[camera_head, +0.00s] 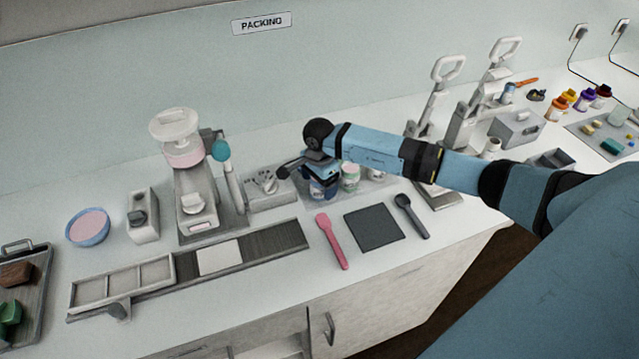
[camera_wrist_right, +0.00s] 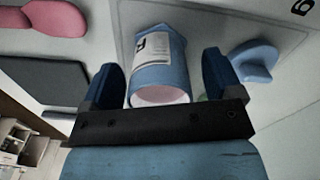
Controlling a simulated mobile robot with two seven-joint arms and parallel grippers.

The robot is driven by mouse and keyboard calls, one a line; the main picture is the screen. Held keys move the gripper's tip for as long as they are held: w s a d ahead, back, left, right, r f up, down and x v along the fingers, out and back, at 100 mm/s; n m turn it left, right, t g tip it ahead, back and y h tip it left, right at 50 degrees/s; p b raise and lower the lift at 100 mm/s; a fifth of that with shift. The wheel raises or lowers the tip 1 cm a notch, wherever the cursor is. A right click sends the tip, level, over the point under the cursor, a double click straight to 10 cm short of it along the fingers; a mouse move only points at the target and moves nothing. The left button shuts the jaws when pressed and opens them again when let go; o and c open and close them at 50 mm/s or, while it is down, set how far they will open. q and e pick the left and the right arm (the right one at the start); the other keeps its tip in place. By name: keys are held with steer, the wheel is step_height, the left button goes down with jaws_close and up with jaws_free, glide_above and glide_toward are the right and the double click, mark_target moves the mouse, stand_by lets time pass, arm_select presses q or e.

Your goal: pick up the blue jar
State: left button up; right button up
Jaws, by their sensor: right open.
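The blue jar (camera_wrist_right: 172,82) has a white label and shows a pinkish round end in the right wrist view. It lies between the two fingers of my right gripper (camera_wrist_right: 160,82), which is open with a finger on each side. I cannot tell whether either finger touches it. In the head view my right gripper (camera_head: 320,179) reaches down over the jars on the grey tray, and the blue jar (camera_head: 317,189) is mostly hidden beneath it. My left gripper is not in view.
A pale jar with a green band (camera_head: 350,177) stands close to the right of my gripper. A pink spatula (camera_head: 332,240), a dark square mat (camera_head: 374,229) and a dark spoon (camera_head: 411,215) lie in front. A white mill (camera_head: 190,185) stands to the left.

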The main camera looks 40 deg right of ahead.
steer(key=shift+f, duration=0.45)
steer(key=c, duration=1)
steer(key=shift+c, duration=0.2)
steer(key=shift+r, duration=0.1)
step_height(320, 180, up, 20)
steer(key=b, duration=0.3)
